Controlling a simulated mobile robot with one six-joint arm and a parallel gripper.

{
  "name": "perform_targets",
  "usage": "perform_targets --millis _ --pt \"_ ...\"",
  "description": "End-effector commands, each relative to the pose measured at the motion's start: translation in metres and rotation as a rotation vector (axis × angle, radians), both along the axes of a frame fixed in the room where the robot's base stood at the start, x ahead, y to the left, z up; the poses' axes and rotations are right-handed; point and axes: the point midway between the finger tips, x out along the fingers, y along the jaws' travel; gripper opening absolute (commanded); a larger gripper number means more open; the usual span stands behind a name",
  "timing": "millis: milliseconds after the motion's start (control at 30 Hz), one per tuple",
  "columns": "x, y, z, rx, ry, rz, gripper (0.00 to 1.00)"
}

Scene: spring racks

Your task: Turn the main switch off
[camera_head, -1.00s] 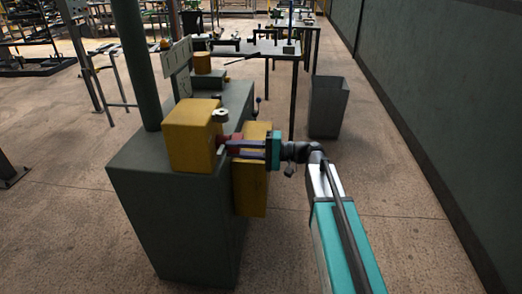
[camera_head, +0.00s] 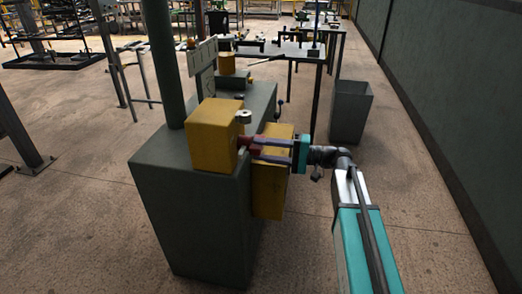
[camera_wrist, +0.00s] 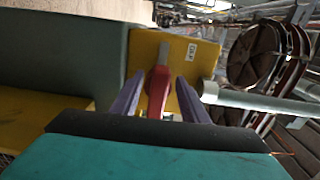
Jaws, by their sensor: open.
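The main switch shows as a red handle (camera_wrist: 156,102) with a grey upper part, in front of a yellow box with a small white label in the wrist view. In the head view, the red handle (camera_head: 251,143) is beside the yellow box (camera_head: 213,136) on top of the dark green machine cabinet (camera_head: 190,205). My gripper (camera_wrist: 157,84) is open, with one purple finger on each side of the handle. In the head view my gripper (camera_head: 252,148) reaches in from the right. I cannot tell whether either finger touches the handle.
A second yellow box (camera_head: 270,178) is on the cabinet's right side, below my fingers. A dark green post (camera_head: 162,65) rises behind the cabinet. A grey bin (camera_head: 350,110) stands behind my arm, and a dark wall (camera_head: 440,110) runs along the right. The floor at left is mostly clear.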

Motion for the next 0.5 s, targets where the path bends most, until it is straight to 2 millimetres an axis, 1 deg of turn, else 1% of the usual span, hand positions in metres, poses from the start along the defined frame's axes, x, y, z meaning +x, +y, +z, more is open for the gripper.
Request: perform_targets --millis 100,500 --pt "-0.002 -0.018 0.0 0.0 0.0 -0.004 0.41" --pt "-0.012 -0.078 0.0 0.001 -0.001 -0.005 0.41"
